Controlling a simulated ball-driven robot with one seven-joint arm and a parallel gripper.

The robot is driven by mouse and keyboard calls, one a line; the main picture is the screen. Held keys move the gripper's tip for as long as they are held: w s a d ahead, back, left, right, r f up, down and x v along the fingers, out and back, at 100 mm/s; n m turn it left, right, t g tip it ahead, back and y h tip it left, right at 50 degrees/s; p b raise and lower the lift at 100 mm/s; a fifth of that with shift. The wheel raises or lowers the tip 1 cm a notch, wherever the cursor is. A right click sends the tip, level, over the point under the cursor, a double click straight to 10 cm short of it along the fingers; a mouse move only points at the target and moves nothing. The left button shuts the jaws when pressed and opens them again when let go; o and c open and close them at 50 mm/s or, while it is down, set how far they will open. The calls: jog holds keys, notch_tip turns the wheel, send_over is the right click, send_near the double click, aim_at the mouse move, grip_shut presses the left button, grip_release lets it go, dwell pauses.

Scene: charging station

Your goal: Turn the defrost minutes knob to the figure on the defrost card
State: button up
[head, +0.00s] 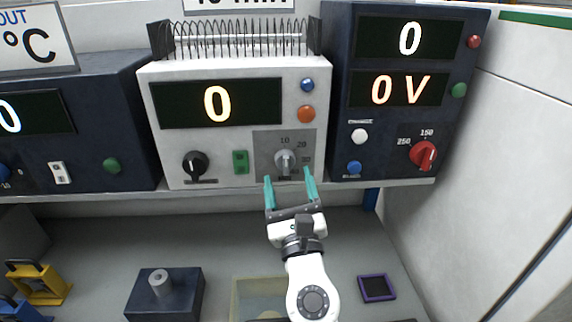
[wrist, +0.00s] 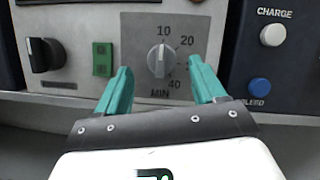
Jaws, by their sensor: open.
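The defrost minutes knob (head: 285,162) is a grey dial on a grey plate on the white unit. It also shows in the wrist view (wrist: 160,59), with 10, 20 and 40 readable around it and MIN below; its pointer is near the top. The defrost card (head: 240,4) above the unit is cut off by the picture's top edge, and its figure is only partly visible. My gripper (head: 290,186) is open, with teal fingers just below and in front of the knob, one to each side. In the wrist view the fingers (wrist: 162,85) look apart from the knob.
The unit's display (head: 217,103) reads 0. A black knob (head: 195,164) and a green switch (head: 240,161) sit left of the minutes knob. A dark unit with a red knob (head: 423,155) stands close on the right. A dark block (head: 164,293) lies on the lower bench.

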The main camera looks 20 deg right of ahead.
aim_at(287, 169)
jog(key=shift+x, duration=1.75)
jog(key=shift+c, duration=0.5)
jog(key=shift+s, duration=0.1)
jog(key=c, duration=1)
jog(key=shift+o, duration=0.2)
